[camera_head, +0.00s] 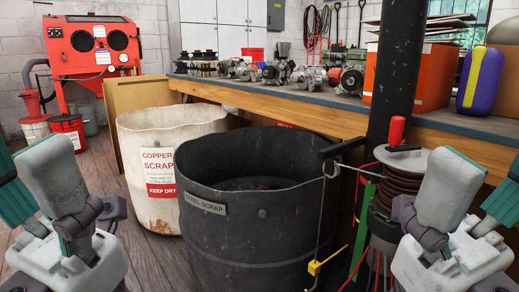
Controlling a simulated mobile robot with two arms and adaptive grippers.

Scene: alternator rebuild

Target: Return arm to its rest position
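My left arm shows at the left edge as pale grey and teal links, folded up close to the camera. My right arm shows at the right edge in a near mirror-image folded pose.
A black steel scrap bin (262,226) stands close in front, with a white copper scrap bin (150,182) behind it to the left. A dark post (396,75) and cable reel (403,180) stand at right. Behind runs a workbench (290,104) with several alternators. A red blast cabinet (97,45) stands back left.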

